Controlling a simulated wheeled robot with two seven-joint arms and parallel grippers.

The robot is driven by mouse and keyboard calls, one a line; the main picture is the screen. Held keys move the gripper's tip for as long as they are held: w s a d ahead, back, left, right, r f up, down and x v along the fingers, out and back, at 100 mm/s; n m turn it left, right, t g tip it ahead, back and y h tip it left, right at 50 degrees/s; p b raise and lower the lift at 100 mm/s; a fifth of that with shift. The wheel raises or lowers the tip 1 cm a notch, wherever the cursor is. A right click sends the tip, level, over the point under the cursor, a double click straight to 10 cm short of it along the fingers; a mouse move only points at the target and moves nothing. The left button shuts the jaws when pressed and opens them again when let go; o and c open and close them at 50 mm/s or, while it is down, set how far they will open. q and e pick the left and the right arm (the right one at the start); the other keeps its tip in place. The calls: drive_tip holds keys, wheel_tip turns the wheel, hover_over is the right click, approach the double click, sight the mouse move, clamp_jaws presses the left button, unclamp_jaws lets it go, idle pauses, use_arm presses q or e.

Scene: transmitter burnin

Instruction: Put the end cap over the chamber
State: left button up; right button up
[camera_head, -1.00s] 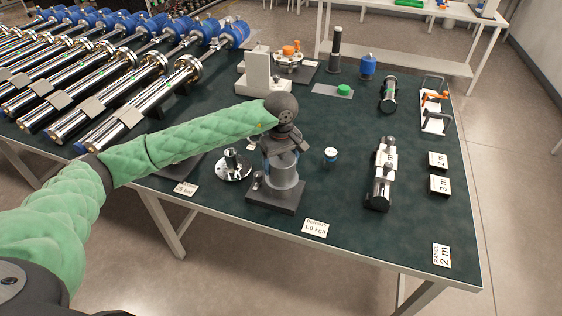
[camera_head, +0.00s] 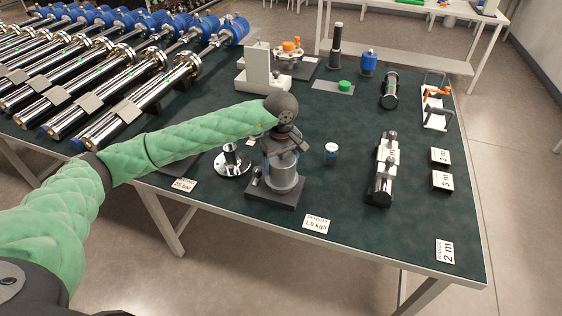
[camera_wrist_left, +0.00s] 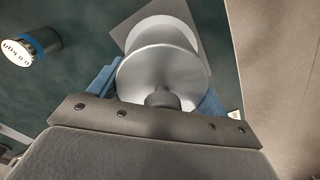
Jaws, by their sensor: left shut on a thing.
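The chamber (camera_head: 285,180) is a grey upright cylinder on a dark square base (camera_head: 275,198) near the front middle of the table. My left gripper (camera_head: 282,158) points down directly above it. In the left wrist view the gripper's blue fingers are shut on the end cap (camera_wrist_left: 150,75), a pale metal disc with a central knob. The chamber (camera_wrist_left: 172,25) shows partly behind the cap, and the two look nearly lined up but slightly offset. The wrist and fingers hide the cap in the head view. I cannot tell whether the cap touches the chamber. My right gripper is not in view.
A flanged metal part (camera_head: 232,162) stands close left of the chamber, and a small white-and-blue cylinder (camera_head: 331,149) stands to its right. A clamped metal fixture (camera_head: 382,170) stands farther right. A density card (camera_head: 316,223) lies in front. Long transmitters (camera_head: 130,100) fill the left.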

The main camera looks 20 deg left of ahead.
use_arm(q)
drive_tip(key=shift+f+b, duration=1.75)
drive_tip(key=shift+f, duration=0.1)
drive_tip(key=o, duration=1.1)
drive_tip(key=shift+o, duration=0.2)
drive_tip(key=shift+r+b, duration=0.9)
drive_tip(key=shift+r, duration=3)
